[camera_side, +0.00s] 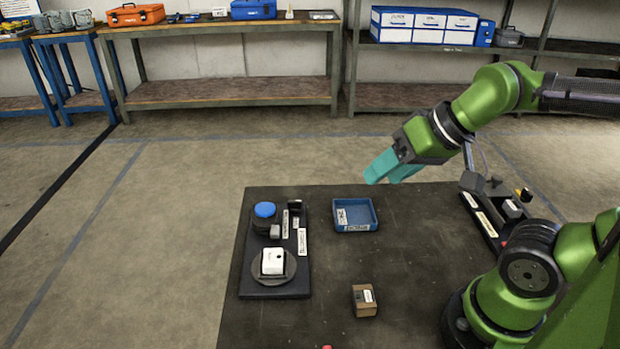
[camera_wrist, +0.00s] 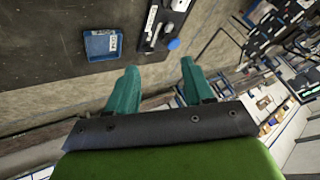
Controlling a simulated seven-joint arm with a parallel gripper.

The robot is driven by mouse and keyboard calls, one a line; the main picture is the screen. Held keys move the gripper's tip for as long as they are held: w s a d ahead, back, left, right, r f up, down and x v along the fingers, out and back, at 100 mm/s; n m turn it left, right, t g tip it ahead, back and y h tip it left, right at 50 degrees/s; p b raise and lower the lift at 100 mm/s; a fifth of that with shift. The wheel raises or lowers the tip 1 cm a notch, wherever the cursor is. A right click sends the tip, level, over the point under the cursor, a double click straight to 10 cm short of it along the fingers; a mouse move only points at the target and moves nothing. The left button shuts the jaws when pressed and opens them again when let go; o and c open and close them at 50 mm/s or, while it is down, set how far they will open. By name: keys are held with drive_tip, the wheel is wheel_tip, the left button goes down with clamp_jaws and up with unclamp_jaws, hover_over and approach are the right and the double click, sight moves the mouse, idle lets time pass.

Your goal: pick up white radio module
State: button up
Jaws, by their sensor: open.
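A small white block, which looks like the white radio module (camera_side: 272,261), sits on a round grey disc (camera_side: 288,276) at the near end of a dark fixture board (camera_side: 262,292). The board lies on the left of the dark table. My gripper (camera_side: 380,172) has teal fingers and is raised above the far edge of the table, well to the right of and beyond the module. In the wrist view my gripper (camera_wrist: 158,85) has its two fingers apart with nothing between them. I cannot make out the module in the wrist view.
A blue tray (camera_side: 354,215) stands right of the board and also shows in the wrist view (camera_wrist: 103,45). A blue-capped round part (camera_side: 264,210) stands at the board's far end. A small brown box (camera_side: 364,300) sits near the front. The table between them is clear.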

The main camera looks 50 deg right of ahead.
drive_tip(key=o, duration=0.3)
drive_tip(key=shift+a, duration=0.1)
drive_tip(key=m+g+h, duration=0.2)
drive_tip(key=m+g, duration=0.3)
drive_tip(key=g, duration=0.2)
hover_over(273, 257)
drive_tip(key=f, duration=1.6)
drive_tip(key=shift+s+a, duration=0.15)
drive_tip(key=shift+a, duration=0.2)
drive_tip(key=shift+w+d+f, duration=0.1)
drive_tip(key=shift+d+f, duration=0.1)
drive_tip(key=shift+f, duration=1.1)
drive_tip(key=shift+w+d+f, duration=0.1)
drive_tip(key=shift+d+f, duration=0.05)
drive_tip(key=shift+f, duration=1.1)
